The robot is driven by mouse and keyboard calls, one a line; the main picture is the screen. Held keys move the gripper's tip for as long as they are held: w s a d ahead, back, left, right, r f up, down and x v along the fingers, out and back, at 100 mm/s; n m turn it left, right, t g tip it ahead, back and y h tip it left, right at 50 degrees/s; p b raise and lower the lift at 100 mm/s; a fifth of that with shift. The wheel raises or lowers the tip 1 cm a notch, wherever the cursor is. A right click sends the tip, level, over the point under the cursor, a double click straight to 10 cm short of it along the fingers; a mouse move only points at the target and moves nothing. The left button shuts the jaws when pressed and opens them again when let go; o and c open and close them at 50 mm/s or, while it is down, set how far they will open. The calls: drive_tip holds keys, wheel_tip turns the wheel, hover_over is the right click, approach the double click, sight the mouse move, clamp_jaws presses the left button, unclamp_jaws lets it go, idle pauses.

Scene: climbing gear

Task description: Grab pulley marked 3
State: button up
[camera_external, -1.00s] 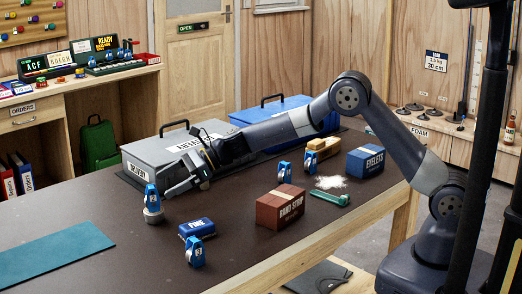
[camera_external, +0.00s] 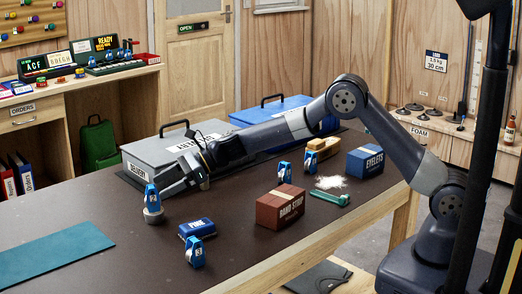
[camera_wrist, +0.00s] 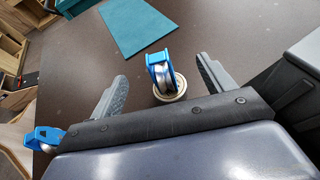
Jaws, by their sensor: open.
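A blue pulley (camera_external: 152,198) stands upright on a round grey base near the delivery mat. It also shows in the wrist view (camera_wrist: 158,68), between my fingertips and beyond them. Another blue pulley (camera_external: 195,252) stands at the table's near side. Two more blue pulleys (camera_external: 284,172) (camera_external: 310,160) stand farther right. The digits are too small to read surely. My gripper (camera_external: 170,184) is open and empty, low over the table just right of the pulley on the round base. Its spread fingers show in the wrist view (camera_wrist: 162,68).
A brown band strip box (camera_external: 281,207), a blue eyelets box (camera_external: 365,162) and a green tool (camera_external: 330,198) stand right. A grey lidded box (camera_external: 150,160) stands behind my gripper. A teal mat (camera_external: 55,253) lies left.

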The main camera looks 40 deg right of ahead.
drive_tip(key=c, duration=0.5)
drive_tip(key=shift+o, duration=0.2)
